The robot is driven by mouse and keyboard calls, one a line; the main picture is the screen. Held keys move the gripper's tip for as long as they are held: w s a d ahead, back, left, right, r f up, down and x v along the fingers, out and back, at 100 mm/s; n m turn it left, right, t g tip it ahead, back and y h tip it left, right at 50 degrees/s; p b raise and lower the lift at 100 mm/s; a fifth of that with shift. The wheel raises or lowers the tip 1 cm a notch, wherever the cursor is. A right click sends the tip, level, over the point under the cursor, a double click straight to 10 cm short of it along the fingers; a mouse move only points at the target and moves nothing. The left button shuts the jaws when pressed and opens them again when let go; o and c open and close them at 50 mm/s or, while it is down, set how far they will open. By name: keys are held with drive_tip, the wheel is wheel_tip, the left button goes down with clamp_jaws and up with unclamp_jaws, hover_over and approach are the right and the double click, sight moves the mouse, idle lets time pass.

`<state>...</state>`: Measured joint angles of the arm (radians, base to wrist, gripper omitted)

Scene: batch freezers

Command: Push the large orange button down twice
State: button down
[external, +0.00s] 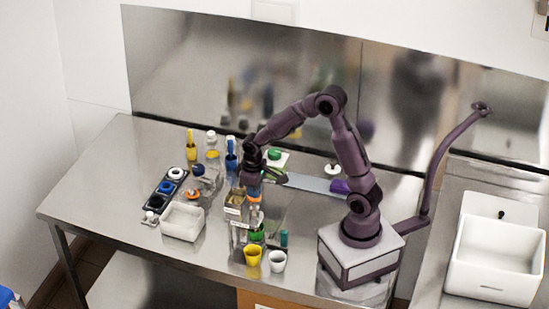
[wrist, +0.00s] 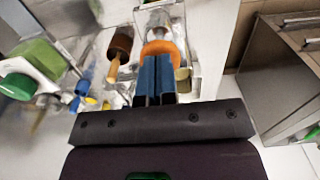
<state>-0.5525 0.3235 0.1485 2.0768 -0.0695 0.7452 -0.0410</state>
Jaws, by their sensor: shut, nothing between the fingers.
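An orange rounded part (wrist: 160,47), which looks like the large orange button, shows just past my fingertips in the wrist view. The blue fingers hide part of it. In the external view a bit of orange (external: 254,200) shows under my gripper (external: 254,189), among clear containers. My gripper points down, and its two blue fingers are together and empty in the wrist view (wrist: 156,58). I cannot tell whether the tips touch the orange part or whether it is pressed. Another small orange piece (external: 192,194) lies farther left on the table.
A white bin (external: 182,222) and a black holder with coloured rings (external: 152,206) stand to the left. Bottles (external: 212,150) crowd behind them. A yellow cup (external: 253,257) and a white cup (external: 278,261) stand at the front edge. The table's far left (external: 110,175) is clear.

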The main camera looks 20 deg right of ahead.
drive_tip(key=shift+f, duration=0.8)
drive_tip(key=shift+r, duration=0.1)
idle(0.4)
drive_tip(key=shift+r, duration=2.2)
drive_tip(key=shift+r, duration=0.15)
drive_tip(key=shift+r, duration=2.35)
